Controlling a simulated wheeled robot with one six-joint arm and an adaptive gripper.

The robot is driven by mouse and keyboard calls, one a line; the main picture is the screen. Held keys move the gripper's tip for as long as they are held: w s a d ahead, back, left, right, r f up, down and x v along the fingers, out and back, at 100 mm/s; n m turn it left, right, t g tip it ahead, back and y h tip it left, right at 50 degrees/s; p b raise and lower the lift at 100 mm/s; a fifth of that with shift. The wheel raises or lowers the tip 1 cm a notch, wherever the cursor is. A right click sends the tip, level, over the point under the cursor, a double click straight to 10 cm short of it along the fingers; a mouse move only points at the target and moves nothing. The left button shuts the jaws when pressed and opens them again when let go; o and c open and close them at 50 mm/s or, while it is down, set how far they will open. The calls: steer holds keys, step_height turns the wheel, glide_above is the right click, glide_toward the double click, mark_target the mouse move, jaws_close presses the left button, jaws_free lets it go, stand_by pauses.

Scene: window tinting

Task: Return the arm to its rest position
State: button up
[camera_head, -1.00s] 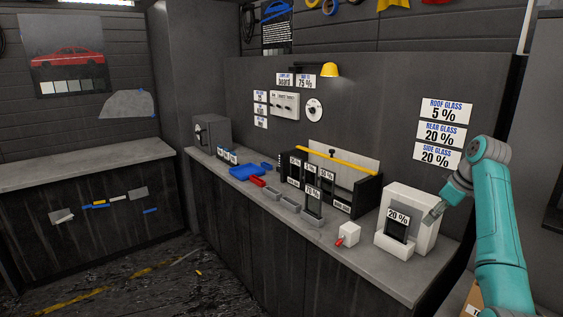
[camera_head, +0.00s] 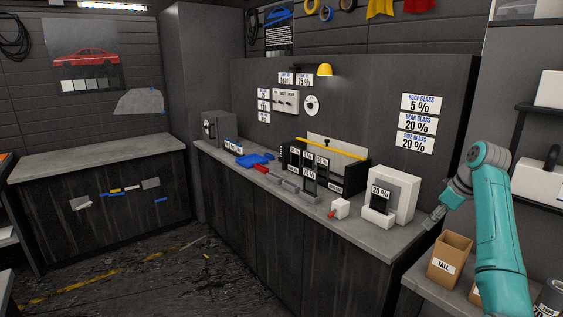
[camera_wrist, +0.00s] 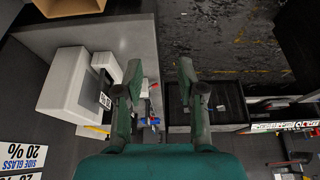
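My teal arm shows at the right of the head view, bent at the elbow, with my gripper (camera_head: 432,219) low beside the right end of the grey counter (camera_head: 362,237). In the wrist view the two dark fingers of my gripper (camera_wrist: 161,82) stand apart, with nothing held between them. A white stand (camera_head: 405,188) with a dark panel marked 20 % (camera_head: 380,196) sits on the counter just left of my gripper. The stand also shows at the left of the wrist view (camera_wrist: 68,88), apart from the fingers.
A cardboard box marked TALL (camera_head: 450,258) stands on a lower surface near my gripper. A black rack (camera_head: 350,178), a small white block with a red tip (camera_head: 341,207) and a blue tray (camera_head: 252,160) line the counter. Open floor (camera_head: 150,262) lies at the left.

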steer(key=s+a+f+m+t, duration=0.1)
steer(key=a+f, duration=0.2)
steer(key=f, duration=0.6)
steer(key=s+a+f+m+t+h, duration=0.1)
steer(key=s+a+f, duration=0.1)
steer(key=f, duration=0.8)
steer(key=s+a+f+m, duration=0.1)
steer(key=a+f, duration=0.2)
steer(key=f, duration=0.6)
steer(key=s+a+f+m+t+h, duration=0.1)
steer(key=s+a+f+t, duration=0.1)
steer(key=s+a+f, duration=0.55)
steer(key=s+a+f+m+t+h, duration=0.1)
steer(key=s+a+f, duration=0.1)
steer(key=s+f, duration=0.95)
steer(key=s+a+r+m+t, duration=0.1)
steer(key=s+a+r, duration=0.1)
steer(key=s, duration=1)
steer(key=s+a+r+m+t, duration=0.1)
steer(key=s+a+r+t, duration=0.15)
steer(key=s, duration=0.95)
steer(key=s+a+r+t, duration=0.2)
steer(key=s+r, duration=1.6)
steer(key=r, duration=0.2)
steer(key=shift+s+a+r+m+t, duration=0.2)
steer(key=shift+a+r+m+t, duration=0.05)
steer(key=shift+r+m+t, duration=0.1)
